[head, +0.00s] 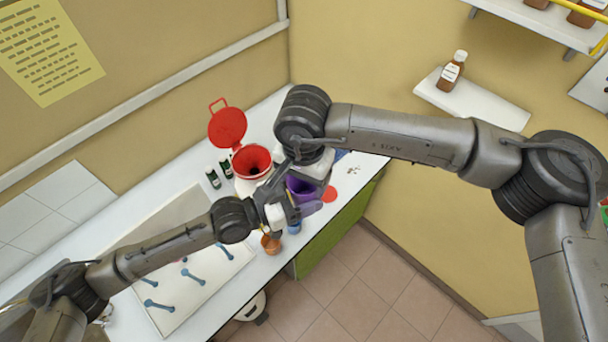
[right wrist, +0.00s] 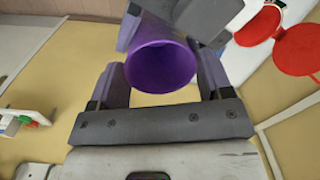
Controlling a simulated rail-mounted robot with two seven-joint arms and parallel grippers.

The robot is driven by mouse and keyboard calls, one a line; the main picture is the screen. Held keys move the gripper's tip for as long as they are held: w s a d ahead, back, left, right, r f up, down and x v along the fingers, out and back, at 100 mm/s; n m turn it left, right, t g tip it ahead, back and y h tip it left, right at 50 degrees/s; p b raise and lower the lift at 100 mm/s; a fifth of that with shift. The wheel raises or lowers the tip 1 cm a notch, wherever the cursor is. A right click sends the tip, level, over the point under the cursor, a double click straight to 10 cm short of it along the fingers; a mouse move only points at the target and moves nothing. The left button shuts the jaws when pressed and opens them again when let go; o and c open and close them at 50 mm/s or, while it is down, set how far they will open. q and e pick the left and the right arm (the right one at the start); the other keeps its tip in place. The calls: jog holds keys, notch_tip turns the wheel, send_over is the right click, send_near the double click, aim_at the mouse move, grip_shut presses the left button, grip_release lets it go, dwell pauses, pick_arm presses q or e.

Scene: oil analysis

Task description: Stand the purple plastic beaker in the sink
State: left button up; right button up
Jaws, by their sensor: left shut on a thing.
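The purple plastic beaker (head: 301,187) is held up between my two grippers above the right part of the white counter. In the right wrist view the beaker (right wrist: 160,66) shows its round open mouth. My left gripper (head: 284,211) is shut on the beaker; its grey fingers show at the top of the right wrist view. My right gripper (head: 312,172) is open, with one finger on each side of the beaker; in its own view the fingers (right wrist: 162,85) stand apart. Only a small part of what may be the sink (head: 14,317) shows at the lower left, behind my left arm.
A white container with a red funnel (head: 252,160) and raised red lid (head: 227,127) stands behind the grippers, beside small dark bottles (head: 213,178). An orange cup (head: 270,243) and a blue cup (head: 294,228) stand near the front edge. Blue pieces (head: 194,276) lie on a pale tray (head: 222,274).

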pick_arm(q)
jog(key=shift+w, duration=0.1)
pick_arm(e)
jog(key=shift+c, duration=1.4)
pick_arm(q)
jog(key=o, duration=1.1)
pick_arm(e)
jog(key=shift+c, duration=0.2)
pick_arm(q)
jog(key=shift+a, duration=0.1)
